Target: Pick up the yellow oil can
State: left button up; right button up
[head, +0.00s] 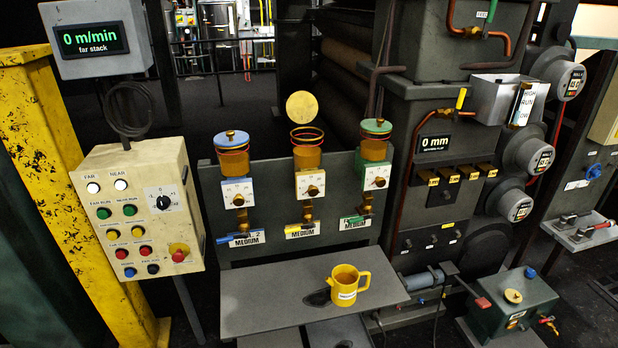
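The yellow oil can (344,294) stands upright on a grey shelf (265,299) at the lower middle of the head view. It has a white label on its front and a handle on its right side. A dark stain or shadow lies on the shelf just left of it. Neither of my grippers shows in this view, and nothing touches the can.
Behind the shelf, a grey panel (270,222) carries three oilers with dials and valves. A beige control box (140,215) and a yellow column (62,160) stand at the left. A green tank (508,305) sits at the lower right. The shelf's left part is bare.

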aim_at(344, 281)
jog(key=i+l+u, duration=0.8)
jog(key=l, duration=0.35)
